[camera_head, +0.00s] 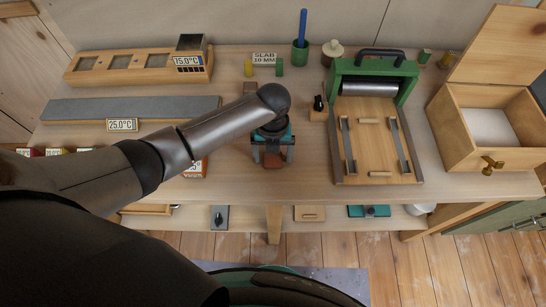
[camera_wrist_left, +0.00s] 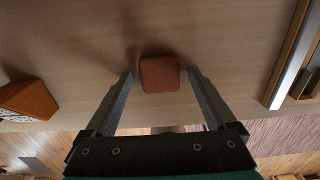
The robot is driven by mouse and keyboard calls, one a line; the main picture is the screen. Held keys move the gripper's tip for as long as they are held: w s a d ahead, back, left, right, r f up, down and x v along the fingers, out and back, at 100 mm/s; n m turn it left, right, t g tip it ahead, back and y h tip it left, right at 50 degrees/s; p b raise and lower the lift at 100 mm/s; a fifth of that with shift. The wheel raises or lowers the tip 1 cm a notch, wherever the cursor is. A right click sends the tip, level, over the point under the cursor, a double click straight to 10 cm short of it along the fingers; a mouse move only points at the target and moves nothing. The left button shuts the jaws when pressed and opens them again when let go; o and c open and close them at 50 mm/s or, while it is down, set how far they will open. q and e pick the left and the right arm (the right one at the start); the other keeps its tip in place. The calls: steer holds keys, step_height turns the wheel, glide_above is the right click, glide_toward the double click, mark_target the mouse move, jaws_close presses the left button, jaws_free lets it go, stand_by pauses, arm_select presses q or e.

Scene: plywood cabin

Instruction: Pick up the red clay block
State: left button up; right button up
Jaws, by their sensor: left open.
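The red clay block (camera_wrist_left: 160,74) is a small, rounded reddish-brown block on the wooden bench top near its front edge. It also shows in the head view (camera_head: 273,161), partly hidden by my left gripper. My left gripper (camera_head: 272,154) points down over it, open. In the left wrist view the fingertips of the gripper (camera_wrist_left: 160,80) lie on either side of the block, with a gap on each side. I cannot tell the exact height of the fingertips above the bench. My right gripper is not in view.
An orange labelled box (camera_head: 194,169) stands left of the block. A green slab roller (camera_head: 345,88) with a wooden bed stands to the right, and an open wooden box (camera_head: 465,103) is at far right. A long grey slab (camera_head: 75,109) lies at left. Bare bench surrounds the block.

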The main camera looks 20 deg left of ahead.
arm_select(q)
jaws_close()
stand_by(0.8)
